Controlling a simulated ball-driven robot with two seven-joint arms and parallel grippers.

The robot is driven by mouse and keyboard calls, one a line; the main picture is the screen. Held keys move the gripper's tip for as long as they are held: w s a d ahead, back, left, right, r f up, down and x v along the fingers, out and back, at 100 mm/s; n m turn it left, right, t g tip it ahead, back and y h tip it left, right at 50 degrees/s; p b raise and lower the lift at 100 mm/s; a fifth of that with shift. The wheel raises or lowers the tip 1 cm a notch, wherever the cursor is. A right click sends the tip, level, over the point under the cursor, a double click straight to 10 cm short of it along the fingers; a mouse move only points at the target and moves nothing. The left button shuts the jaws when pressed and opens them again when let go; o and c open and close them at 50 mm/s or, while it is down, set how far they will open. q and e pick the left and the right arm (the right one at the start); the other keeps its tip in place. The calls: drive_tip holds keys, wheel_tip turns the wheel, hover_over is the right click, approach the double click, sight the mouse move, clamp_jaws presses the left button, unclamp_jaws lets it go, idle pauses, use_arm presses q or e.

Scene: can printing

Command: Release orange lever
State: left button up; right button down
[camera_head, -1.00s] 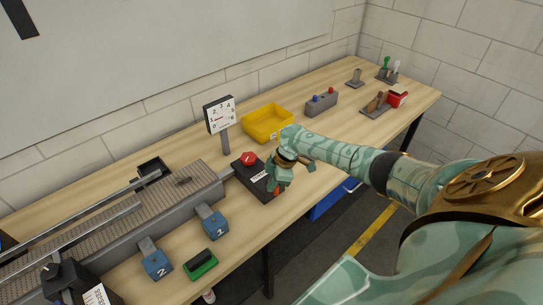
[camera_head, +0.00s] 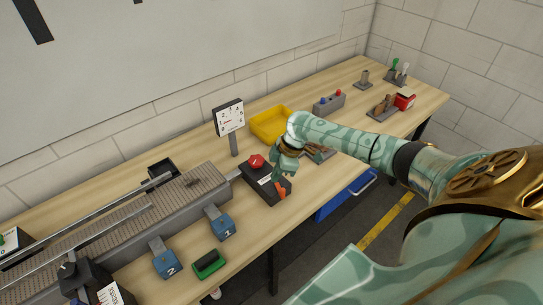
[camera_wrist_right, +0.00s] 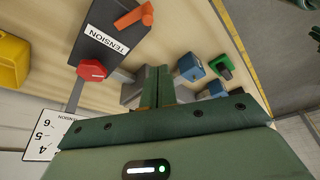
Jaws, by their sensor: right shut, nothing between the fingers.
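The orange lever (camera_head: 280,190) sits at the front right end of the dark box labelled TENSION (camera_head: 262,188). It also shows in the right wrist view (camera_wrist_right: 134,15), angled out from the box. A red knob (camera_head: 257,161) is on the other end of the box. My right gripper (camera_head: 277,176) is shut and empty, close to the lever in the head view. In the right wrist view its closed fingertips (camera_wrist_right: 158,70) are clear of the lever, with a gap between them. My left gripper is not in view.
A dial gauge (camera_head: 229,117) stands behind the box, with a yellow bin (camera_head: 266,126) to its right. A conveyor (camera_head: 180,205) runs to the left. Blue blocks 1 (camera_head: 223,228) and 2 (camera_head: 166,264) and a green-based block (camera_head: 209,264) are in front.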

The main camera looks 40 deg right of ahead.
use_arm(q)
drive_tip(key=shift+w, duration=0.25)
use_arm(e)
drive_tip(key=shift+v, duration=0.85)
drive_tip(key=shift+w, duration=0.2)
drive_tip(key=shift+w, duration=0.1)
